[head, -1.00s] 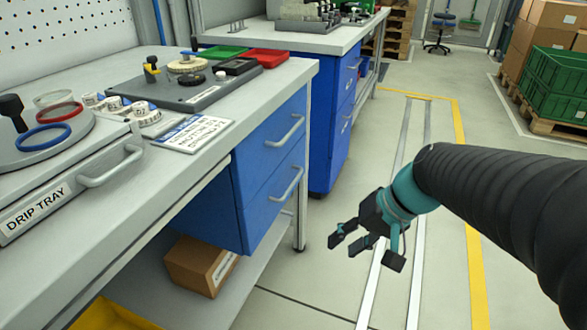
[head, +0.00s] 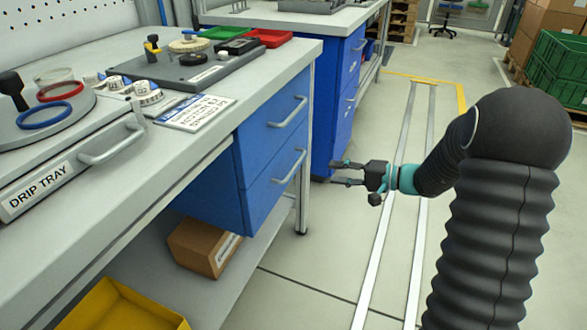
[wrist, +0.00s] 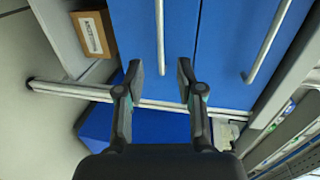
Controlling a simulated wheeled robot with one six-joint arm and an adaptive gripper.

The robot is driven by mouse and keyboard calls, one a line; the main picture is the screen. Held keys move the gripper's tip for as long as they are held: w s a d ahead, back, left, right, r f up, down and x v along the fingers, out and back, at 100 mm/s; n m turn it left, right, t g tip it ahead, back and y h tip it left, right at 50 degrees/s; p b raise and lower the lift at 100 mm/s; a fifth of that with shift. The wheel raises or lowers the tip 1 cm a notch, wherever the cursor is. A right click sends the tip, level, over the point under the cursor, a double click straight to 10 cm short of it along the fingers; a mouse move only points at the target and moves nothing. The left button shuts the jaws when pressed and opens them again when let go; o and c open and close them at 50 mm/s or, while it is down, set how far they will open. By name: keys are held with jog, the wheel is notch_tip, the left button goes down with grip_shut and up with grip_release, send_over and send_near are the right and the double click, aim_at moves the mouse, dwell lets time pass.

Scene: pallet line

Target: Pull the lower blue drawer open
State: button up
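The lower blue drawer (head: 262,200) is shut under the workbench, with a silver bar handle (head: 290,167). The upper blue drawer (head: 265,125) above it is also shut, with its own handle (head: 288,112). My gripper (head: 334,172) is open and empty, to the right of the lower handle, fingers pointing left towards the drawer fronts. In the wrist view, turned sideways, the lower handle (wrist: 160,35) ends between the open fingertips of my gripper (wrist: 159,74). I cannot tell the remaining depth gap there; the head view shows them apart.
A cardboard box (head: 205,247) sits on the shelf below the drawers, and a yellow bin (head: 120,308) is at the front. The bench's leg (head: 303,190) stands right of the drawers. A second blue cabinet (head: 328,100) is behind.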

aim_at(293, 167)
jog(key=p+x, duration=0.1)
jog(key=x, duration=1.2)
jog(key=shift+a, duration=0.25)
jog(key=shift+c, duration=0.2)
grip_shut()
